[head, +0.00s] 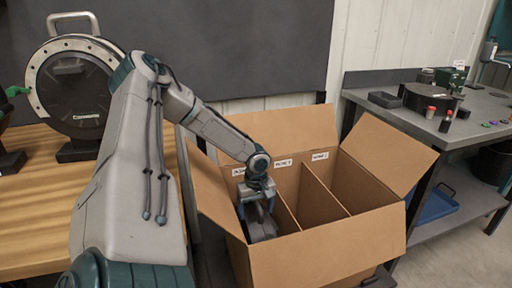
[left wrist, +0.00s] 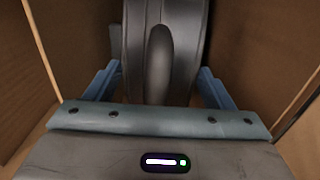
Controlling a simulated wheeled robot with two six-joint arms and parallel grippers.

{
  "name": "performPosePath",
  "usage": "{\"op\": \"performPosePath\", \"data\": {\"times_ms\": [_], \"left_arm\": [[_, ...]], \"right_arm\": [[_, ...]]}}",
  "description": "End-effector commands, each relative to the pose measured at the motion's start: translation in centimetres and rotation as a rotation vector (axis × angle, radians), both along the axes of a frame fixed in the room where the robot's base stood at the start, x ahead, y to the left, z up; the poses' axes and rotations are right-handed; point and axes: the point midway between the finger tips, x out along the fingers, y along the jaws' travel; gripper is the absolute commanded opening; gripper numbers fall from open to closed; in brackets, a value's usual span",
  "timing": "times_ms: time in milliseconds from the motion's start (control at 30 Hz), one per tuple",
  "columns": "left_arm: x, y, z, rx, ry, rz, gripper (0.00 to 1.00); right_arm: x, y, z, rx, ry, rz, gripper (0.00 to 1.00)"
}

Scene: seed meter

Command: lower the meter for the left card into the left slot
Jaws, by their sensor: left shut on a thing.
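An open cardboard box (head: 335,250) has thin dividers making three slots, each with a white card on its back wall. The left card (head: 239,171) is partly hidden behind my left arm. My left gripper (head: 256,203) is at the left slot, pointing down, shut on a dark grey meter (head: 262,228). The meter is partly inside the left slot, its lower part hidden by the front wall. In the left wrist view the meter (left wrist: 160,55) sits between the blue fingers (left wrist: 158,85), with cardboard on both sides. I cannot tell whether it touches the floor.
A round black meter (head: 75,95) with a pale rim and top handle stands on the wooden bench (head: 40,200). The middle and right slots look empty. The box's flaps spread outward. A grey table (head: 475,120) with small parts stands at the right.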

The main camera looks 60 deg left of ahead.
Motion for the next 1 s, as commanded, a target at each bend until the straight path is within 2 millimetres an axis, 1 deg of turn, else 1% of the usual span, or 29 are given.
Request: {"op": "performPosePath", "data": {"times_ms": [433, 467, 500, 567, 600, 800, 867, 1000], "left_arm": [[0.1, 0.0, -0.1, 0.000, -0.002, 0.000, 0.05], [0.1, 0.0, -0.1, 0.000, -0.002, 0.000, 0.78], [0.1, 0.0, -0.2, 0.000, -0.002, 0.000, 0.86], [0.1, 0.0, -0.2, 0.000, -0.002, 0.000, 0.98], [0.1, 0.0, -0.2, 0.000, -0.002, 0.000, 1.00], [-0.1, 0.0, -0.3, -0.001, 0.001, 0.000, 1.00], [0.0, 0.0, 0.2, -0.001, 0.000, 0.000, 1.00], [0.0, 0.0, 1.7, -0.001, -0.001, 0.000, 1.00]], "right_arm": [[0.0, 0.0, -0.3, 0.000, 0.000, 0.000, 0.36], [0.0, 0.0, -0.3, 0.000, 0.000, 0.000, 0.36], [0.0, 0.0, -0.3, 0.000, 0.000, 0.000, 0.36], [0.0, 0.0, -0.3, 0.000, 0.000, 0.000, 0.36], [0.0, 0.0, -0.3, 0.000, 0.000, 0.000, 0.36], [0.0, 0.0, -0.3, 0.000, 0.000, 0.000, 0.36], [0.0, 0.0, 0.1, 0.000, 0.000, 0.000, 0.36], [0.0, 0.0, 1.3, 0.000, 0.000, 0.000, 0.36]]}}
